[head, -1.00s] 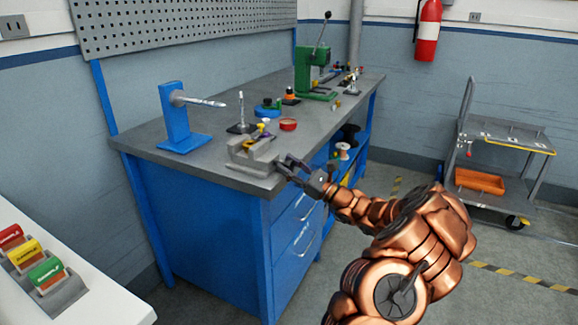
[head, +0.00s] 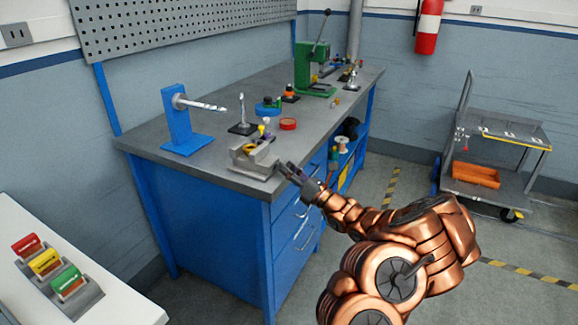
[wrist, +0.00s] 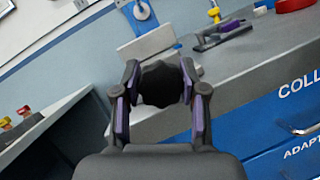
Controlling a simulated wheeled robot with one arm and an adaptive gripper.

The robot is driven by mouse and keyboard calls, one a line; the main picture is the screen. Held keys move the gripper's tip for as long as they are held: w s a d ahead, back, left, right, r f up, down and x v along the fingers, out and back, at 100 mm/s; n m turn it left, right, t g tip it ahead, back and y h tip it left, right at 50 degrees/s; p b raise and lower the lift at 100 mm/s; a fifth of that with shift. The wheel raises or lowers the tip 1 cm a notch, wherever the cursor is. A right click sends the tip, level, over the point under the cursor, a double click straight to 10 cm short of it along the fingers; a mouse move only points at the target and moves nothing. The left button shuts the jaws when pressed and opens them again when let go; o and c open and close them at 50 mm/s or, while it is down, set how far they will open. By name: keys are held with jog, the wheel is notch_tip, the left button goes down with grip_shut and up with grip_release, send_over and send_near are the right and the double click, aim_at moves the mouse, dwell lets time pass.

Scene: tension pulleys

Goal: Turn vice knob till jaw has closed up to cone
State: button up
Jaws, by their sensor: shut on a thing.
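The grey vice (head: 258,163) sits at the front corner of the workbench, its end facing my gripper. My gripper (head: 287,170) is at that end of the vice, just beyond the bench edge. In the wrist view, my gripper (wrist: 160,92) has its two purple-padded fingers on either side of a dark, scalloped knob (wrist: 162,85) and is shut on it. The grey vice body shows partly behind the knob in that view. A small yellowish piece (head: 249,148) shows at the vice in the head view; I cannot tell whether it is the cone. The jaw gap is not clear.
On the grey workbench (head: 215,150) stand a blue stand with a metal spike (head: 180,125), a red ring (head: 288,124) and a green press (head: 310,75). A cart (head: 495,150) stands at the right. A white table with coloured samples (head: 65,275) is at the lower left.

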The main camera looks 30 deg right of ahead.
jog(key=shift+m, duration=0.3)
jog(key=o, duration=1.2)
jog(key=shift+c, duration=0.2)
jog(key=v, duration=1.2)
